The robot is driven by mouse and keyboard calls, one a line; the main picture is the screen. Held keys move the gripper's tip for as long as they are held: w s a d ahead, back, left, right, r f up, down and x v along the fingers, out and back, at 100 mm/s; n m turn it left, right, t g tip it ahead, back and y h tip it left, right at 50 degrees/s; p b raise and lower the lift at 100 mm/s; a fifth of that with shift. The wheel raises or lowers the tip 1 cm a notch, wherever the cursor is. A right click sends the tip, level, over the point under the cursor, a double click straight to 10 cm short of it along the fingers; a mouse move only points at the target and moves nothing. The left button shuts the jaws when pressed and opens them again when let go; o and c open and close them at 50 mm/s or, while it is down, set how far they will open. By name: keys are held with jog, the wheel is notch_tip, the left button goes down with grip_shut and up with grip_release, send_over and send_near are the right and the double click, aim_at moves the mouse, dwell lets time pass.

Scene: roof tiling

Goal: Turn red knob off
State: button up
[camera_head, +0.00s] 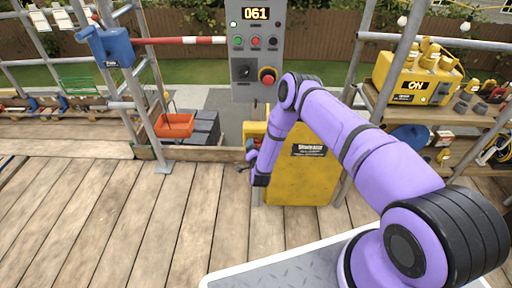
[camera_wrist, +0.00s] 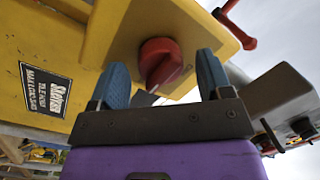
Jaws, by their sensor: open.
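The red knob (camera_wrist: 160,62) sits on a plate of a yellow machine (camera_wrist: 60,60) in the wrist view. It has a raised grip ridge that stands tilted. My gripper (camera_wrist: 163,70) is open, with one blue finger to the left of the knob and one to the right. I cannot tell whether either finger touches it. In the head view, my gripper (camera_head: 247,160) is low at the left side of the yellow machine (camera_head: 305,185), and this knob cannot be made out there.
A grey control panel (camera_head: 243,55) showing 061 stands above the machine, with a red mushroom button (camera_head: 267,75) and a black dial. A shelf at right holds a yellow box (camera_head: 412,75) reading ON. An orange bin (camera_head: 175,125) hangs at left. The plank deck (camera_head: 100,210) is clear at left.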

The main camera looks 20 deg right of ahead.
jog(key=shift+w, duration=0.15)
jog(key=shift+c, duration=0.4)
jog(key=c, duration=0.8)
jog(key=shift+c, duration=0.2)
